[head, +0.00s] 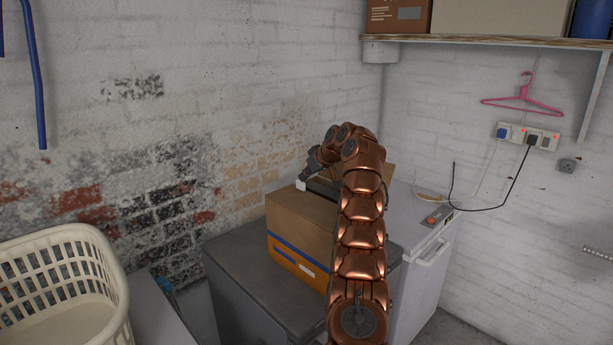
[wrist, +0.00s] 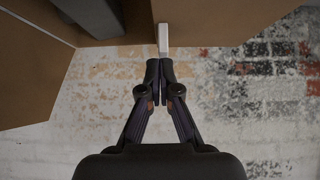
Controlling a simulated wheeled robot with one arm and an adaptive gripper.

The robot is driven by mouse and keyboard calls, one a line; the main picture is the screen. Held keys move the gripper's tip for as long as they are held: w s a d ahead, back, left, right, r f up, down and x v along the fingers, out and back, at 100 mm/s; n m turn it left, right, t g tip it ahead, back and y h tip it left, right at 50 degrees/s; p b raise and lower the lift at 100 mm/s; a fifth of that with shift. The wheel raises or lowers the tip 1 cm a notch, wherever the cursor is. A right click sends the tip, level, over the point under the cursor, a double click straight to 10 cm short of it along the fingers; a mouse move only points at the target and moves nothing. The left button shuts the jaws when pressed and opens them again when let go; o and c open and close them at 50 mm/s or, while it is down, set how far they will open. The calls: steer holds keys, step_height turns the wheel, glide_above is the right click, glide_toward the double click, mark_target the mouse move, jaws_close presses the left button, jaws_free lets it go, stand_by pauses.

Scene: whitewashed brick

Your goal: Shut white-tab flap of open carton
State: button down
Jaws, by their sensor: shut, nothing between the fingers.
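The brown carton (head: 298,228), with a blue stripe and an orange band, sits on a grey-topped unit. A dark gap shows in its top, partly hidden by my arm. A small white tab (head: 300,185) shows at its far left top edge. In the wrist view the white tab (wrist: 163,38) sticks out from the edge of a brown cardboard flap (wrist: 215,28). My gripper (wrist: 161,68) is shut and empty, its fingertips at the tab's end; I cannot tell whether they touch. In the head view my gripper (head: 306,175) is just above the tab.
A cream laundry basket (head: 60,285) stands at the left. A white appliance (head: 425,275) is right of the carton. A shelf (head: 480,41) with boxes, a pink hanger (head: 522,97) and sockets with cables are on the right wall. The brick wall is close behind the carton.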

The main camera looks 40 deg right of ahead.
steer(key=shift+r+p, duration=0.5)
steer(key=shift+r, duration=0.2)
step_height(320, 180, up, 4)
steer(key=p, duration=0.4)
steer(key=b+v, duration=0.1)
steer(key=v, duration=0.9)
steer(key=shift+f, duration=0.1)
